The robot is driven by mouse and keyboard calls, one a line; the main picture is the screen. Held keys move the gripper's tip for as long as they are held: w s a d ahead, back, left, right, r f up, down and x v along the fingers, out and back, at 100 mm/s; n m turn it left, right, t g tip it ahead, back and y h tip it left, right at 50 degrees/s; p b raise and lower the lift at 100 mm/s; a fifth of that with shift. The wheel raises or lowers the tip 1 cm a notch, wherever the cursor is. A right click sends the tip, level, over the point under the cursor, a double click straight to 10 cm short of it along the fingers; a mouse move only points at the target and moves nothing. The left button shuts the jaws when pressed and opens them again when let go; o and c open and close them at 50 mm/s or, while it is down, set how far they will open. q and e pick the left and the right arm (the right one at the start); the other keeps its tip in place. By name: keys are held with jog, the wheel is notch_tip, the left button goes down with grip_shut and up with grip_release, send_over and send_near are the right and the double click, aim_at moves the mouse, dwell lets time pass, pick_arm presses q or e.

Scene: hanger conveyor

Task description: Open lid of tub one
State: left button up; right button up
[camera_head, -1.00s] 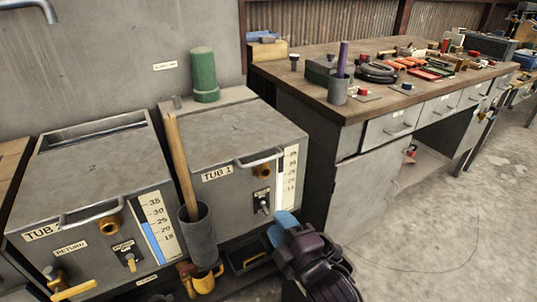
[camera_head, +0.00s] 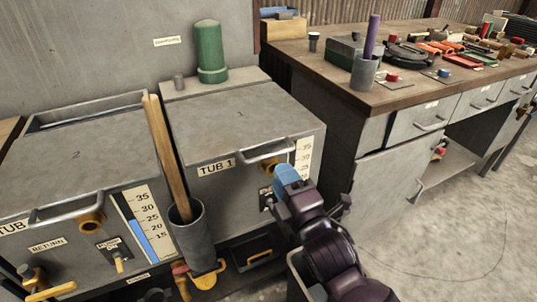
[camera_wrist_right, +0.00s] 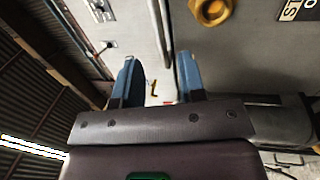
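Tub one (camera_head: 222,190) is a grey metal tub labelled "TUB 1" in the head view. Its flat lid (camera_head: 225,125) lies shut, with a bar handle (camera_head: 268,158) along the front edge. My right gripper (camera_head: 286,174), with blue fingertips, is just in front of and below the handle's right end. In the right wrist view my right gripper (camera_wrist_right: 158,78) has its fingers apart. A grey edge or bar shows between them; I cannot tell whether it is the handle. The gripper partly hides the tub's front controls. My left gripper is not in view.
A wooden stick (camera_head: 167,150) stands in a grey cup (camera_head: 188,238) left of tub one's front. Tub two (camera_head: 75,165) is at the left. A green cylinder (camera_head: 211,52) stands behind the lid. A cluttered workbench (camera_head: 400,95) is at the right.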

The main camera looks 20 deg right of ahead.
aim_at(269, 155)
jog(key=shift+w+a+r+b, duration=0.1)
jog(key=shift+w+r+b, duration=0.1)
jog(key=shift+w, duration=1)
jog(key=shift+w+d+r+b, duration=0.15)
jog(key=shift+w+r, duration=0.1)
jog(key=shift+w, duration=0.9)
jog(key=shift+w+a+r+b, duration=0.15)
jog(key=shift+w+r, duration=0.05)
jog(key=shift+w, duration=1)
grip_shut()
